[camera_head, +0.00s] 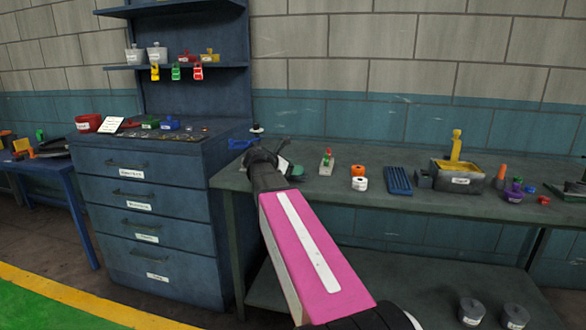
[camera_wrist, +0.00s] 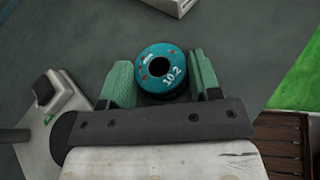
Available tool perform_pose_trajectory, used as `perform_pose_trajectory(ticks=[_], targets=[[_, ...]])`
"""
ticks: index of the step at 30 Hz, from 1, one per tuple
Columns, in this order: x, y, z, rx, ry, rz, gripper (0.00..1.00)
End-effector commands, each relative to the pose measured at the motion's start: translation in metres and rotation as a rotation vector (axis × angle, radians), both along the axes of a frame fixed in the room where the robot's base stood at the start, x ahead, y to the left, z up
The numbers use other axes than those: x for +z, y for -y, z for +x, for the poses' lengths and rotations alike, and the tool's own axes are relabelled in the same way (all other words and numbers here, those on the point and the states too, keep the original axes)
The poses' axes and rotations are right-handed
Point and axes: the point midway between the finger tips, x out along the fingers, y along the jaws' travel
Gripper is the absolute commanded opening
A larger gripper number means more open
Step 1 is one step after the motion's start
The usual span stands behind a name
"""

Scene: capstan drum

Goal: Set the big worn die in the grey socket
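A teal, ring-shaped die (camera_wrist: 163,70) marked 10.2 shows in the wrist view, with a dark centre hole and reddish worn patches. It sits between the two green fingers of my gripper (camera_wrist: 161,80), close to both. I cannot tell whether the fingers press on it, or whether it rests on the dark grey surface below. In the head view my gripper (camera_head: 286,167) is low over the left part of the bench, mostly behind my pink arm. I cannot identify the grey socket with certainty.
The bench (camera_head: 400,208) also holds white and orange rings, a blue ribbed block (camera_head: 398,180) and a grey tray (camera_head: 457,178). A blue drawer cabinet (camera_head: 150,215) stands to the left. In the wrist view a pale fixture with a black knob (camera_wrist: 43,88) lies left of my gripper.

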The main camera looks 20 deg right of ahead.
Motion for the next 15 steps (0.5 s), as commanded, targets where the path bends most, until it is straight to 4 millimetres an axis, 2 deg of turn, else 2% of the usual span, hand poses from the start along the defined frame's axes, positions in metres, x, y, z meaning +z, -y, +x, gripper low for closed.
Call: perform_pose_trajectory(ticks=[1, 6, 15], targets=[[-0.0114, -0.0001, -0.0037, -0.013, -0.001, 0.036, 0.79], [-0.0125, 0.0006, -0.0056, -0.016, -0.004, 0.037, 0.81], [-0.0128, 0.0013, -0.0072, -0.017, -0.004, 0.036, 0.77]])
